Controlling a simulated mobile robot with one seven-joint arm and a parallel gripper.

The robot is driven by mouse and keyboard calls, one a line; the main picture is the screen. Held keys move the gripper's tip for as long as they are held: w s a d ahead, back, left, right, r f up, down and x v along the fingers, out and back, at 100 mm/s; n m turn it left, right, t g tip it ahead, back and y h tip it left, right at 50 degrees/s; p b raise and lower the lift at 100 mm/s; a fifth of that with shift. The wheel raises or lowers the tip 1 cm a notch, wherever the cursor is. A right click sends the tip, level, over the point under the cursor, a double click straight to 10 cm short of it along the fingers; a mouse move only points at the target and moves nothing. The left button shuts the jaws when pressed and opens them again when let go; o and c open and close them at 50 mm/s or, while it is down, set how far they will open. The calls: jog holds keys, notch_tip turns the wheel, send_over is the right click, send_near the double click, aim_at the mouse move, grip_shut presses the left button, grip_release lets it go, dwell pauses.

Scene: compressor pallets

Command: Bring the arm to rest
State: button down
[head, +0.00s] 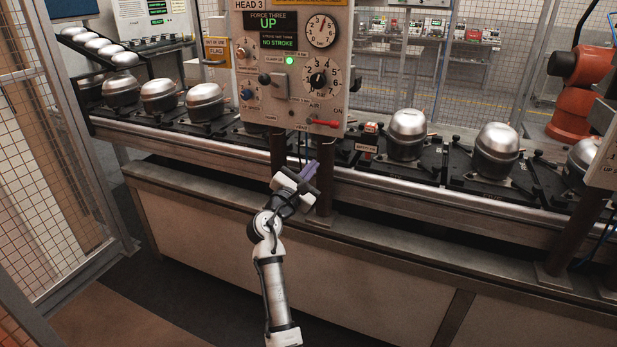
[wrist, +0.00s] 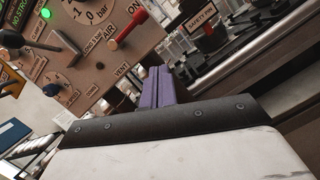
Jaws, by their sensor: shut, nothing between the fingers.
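My white arm (head: 272,280) reaches up from the bottom of the head view to the front of the conveyor bench. My gripper (head: 312,168) is in front of the bench, just below the control panel (head: 291,60). Its purple fingers (wrist: 157,86) are pressed together with nothing between them in the wrist view. In the wrist view the panel, with its red lever (wrist: 130,32) and VENT label, lies beyond the fingers to the left. I see no contact between the fingers and the panel.
Silver compressor shells (head: 407,135) stand on black pallets along the conveyor. A dark post (head: 325,190) stands close by my gripper. A mesh fence (head: 35,150) is on the left. An orange robot (head: 577,95) is behind at right. The floor (head: 180,320) at front left is clear.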

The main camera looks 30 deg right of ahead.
jog(key=shift+s+a+f, duration=0.15)
jog(key=shift+s+a, duration=0.35)
